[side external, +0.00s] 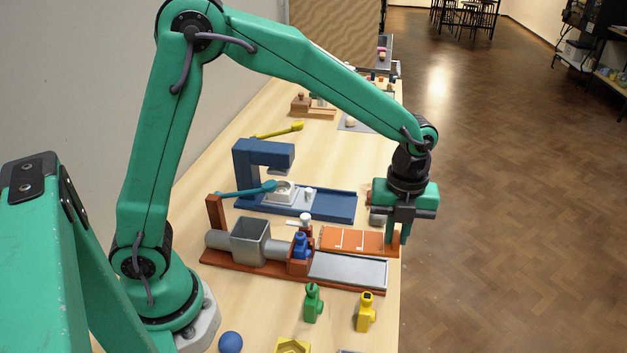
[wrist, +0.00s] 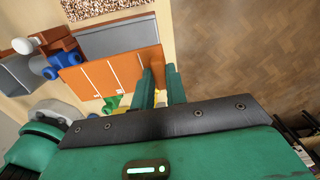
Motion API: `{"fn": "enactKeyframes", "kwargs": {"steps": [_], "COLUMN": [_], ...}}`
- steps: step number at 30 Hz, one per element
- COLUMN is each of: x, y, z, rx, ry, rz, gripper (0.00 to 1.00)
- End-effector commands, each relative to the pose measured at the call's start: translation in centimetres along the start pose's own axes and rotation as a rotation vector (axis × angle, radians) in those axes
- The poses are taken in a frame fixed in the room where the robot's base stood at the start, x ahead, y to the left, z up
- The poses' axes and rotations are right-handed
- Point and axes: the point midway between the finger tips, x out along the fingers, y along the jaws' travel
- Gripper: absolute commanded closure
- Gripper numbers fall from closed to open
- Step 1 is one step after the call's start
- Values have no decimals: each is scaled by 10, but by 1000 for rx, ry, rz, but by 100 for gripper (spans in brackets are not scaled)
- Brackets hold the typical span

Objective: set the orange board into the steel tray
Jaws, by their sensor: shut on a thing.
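The orange board (side external: 350,240), a flat slab with thin white lines across it, lies just behind the steel tray in the side external view. It also shows in the wrist view (wrist: 105,76). The steel tray (side external: 348,271) is a shallow grey tray on the right part of a rust-red base, and it shows in the wrist view (wrist: 118,41) too. My gripper (side external: 398,238) points down and is shut on the board's right end; its fingers (wrist: 160,75) hide that part. I cannot tell whether the board touches the table.
A grey hopper machine (side external: 249,241) and a blue-topped piece (side external: 300,247) stand left of the tray. A blue press (side external: 320,204) stands behind. Green (side external: 313,303) and yellow (side external: 366,312) bottles and a blue ball (side external: 231,342) are in front. The table edge is close on the right.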

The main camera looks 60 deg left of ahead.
Motion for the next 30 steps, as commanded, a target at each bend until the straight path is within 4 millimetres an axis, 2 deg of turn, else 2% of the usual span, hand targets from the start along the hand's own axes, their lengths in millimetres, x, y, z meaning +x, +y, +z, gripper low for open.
{"fn": "enactKeyframes", "kwargs": {"steps": [5,12,18,24,30], "x": [-5,-13,-17,-17,-12], "y": [3,16,27,30,29], "z": [-24,-72,-98,-103,-95], "rx": [16,43,54,55,52], "ry": [0,0,0,0,1], "rz": [-1,0,1,2,2], "gripper": [100,100,100,100,100]}}
